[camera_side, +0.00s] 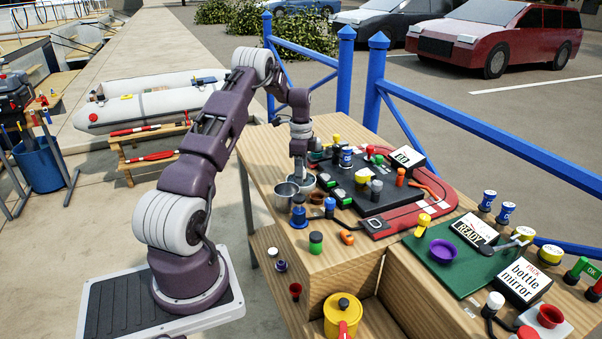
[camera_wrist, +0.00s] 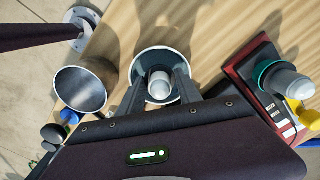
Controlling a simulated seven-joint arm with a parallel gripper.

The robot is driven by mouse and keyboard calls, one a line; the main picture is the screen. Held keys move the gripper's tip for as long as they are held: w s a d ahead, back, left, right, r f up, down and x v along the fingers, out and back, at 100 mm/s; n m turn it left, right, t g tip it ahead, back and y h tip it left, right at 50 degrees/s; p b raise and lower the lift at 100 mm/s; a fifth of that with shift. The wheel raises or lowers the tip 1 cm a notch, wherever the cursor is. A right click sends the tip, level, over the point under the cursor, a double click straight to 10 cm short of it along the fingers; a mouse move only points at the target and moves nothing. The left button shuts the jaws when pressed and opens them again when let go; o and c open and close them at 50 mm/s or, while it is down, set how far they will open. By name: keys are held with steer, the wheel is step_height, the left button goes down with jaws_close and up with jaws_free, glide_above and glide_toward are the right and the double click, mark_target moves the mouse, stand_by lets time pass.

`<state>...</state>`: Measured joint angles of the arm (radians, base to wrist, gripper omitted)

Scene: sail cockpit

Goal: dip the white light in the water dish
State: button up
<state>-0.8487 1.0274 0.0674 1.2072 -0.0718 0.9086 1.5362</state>
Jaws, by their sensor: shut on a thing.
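My gripper (camera_wrist: 160,82) is shut on a white light (camera_wrist: 160,85), whose pale rounded end shows between the two fingers in the wrist view. Directly beyond it is a round dish (camera_wrist: 151,53) with a pale rim. The light overlaps the dish opening in this view; I cannot tell whether it touches the inside. In the side view my gripper (camera_side: 300,172) points down at the grey metal dishes on the bench, and the light is hidden there. A second metal dish (camera_wrist: 82,92) stands beside the first, to its left; it also shows in the side view (camera_side: 286,196). Water is not clearly visible.
A wooden bench (camera_side: 330,262) carries a red-edged black board (camera_side: 375,195) crowded with small lamps and caps. A blue-topped bottle (camera_side: 299,216) stands near the dishes. Blue railings (camera_side: 480,130) run behind.

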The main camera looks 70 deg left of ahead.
steer(key=shift+r, duration=4.55)
